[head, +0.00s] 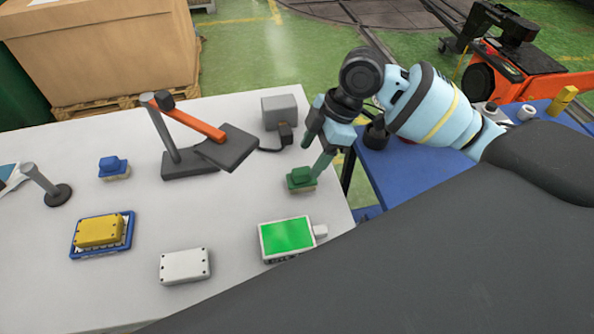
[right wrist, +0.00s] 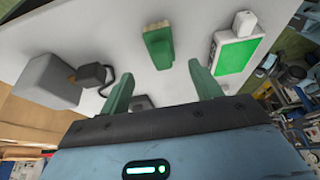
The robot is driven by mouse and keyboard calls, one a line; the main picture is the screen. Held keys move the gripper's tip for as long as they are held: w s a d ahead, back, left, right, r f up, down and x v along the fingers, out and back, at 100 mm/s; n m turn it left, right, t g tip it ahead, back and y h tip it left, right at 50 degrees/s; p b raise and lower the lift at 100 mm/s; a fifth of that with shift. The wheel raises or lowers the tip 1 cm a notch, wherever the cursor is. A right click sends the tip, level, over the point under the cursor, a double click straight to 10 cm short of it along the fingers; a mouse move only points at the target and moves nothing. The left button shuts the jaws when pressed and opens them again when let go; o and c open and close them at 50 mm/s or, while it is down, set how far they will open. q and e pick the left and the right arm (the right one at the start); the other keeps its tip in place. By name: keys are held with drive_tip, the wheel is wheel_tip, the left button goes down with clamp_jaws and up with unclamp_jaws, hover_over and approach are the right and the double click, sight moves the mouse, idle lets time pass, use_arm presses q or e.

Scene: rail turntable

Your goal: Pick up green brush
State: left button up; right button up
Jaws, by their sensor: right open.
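The green brush (head: 301,179) stands on the white table near its right edge, green body up with a pale tan base below. In the right wrist view the green brush (right wrist: 158,46) is ahead of and between the two fingers, apart from them. My right gripper (head: 314,158) is above and just behind the brush in the head view, with one green finger overlapping its top edge. In the right wrist view my right gripper (right wrist: 164,85) has its green fingers spread wide with nothing between them. My left gripper is not in view.
A device with a green screen (head: 287,237) lies in front of the brush. A grey box (head: 280,110) with a cabled plug stands behind it. A black stand with an orange arm (head: 190,120), a blue brush (head: 113,167), a yellow box (head: 99,231) and a white box (head: 185,266) are further left.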

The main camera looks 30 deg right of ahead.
sight(302, 171)
drive_tip(key=shift+s+a+f, duration=0.1)
drive_tip(key=shift+a+f, duration=0.15)
drive_tip(key=shift+f, duration=0.35)
drive_tip(key=shift+w+a+f, duration=0.2)
drive_tip(key=shift+a+f, duration=0.05)
drive_tip(key=shift+f, duration=0.35)
drive_tip(key=shift+x, duration=2.6)
drive_tip(key=shift+a+r, duration=0.1)
drive_tip(key=shift+a, duration=0.05)
drive_tip(key=shift+c, duration=0.3)
drive_tip(key=c, duration=1)
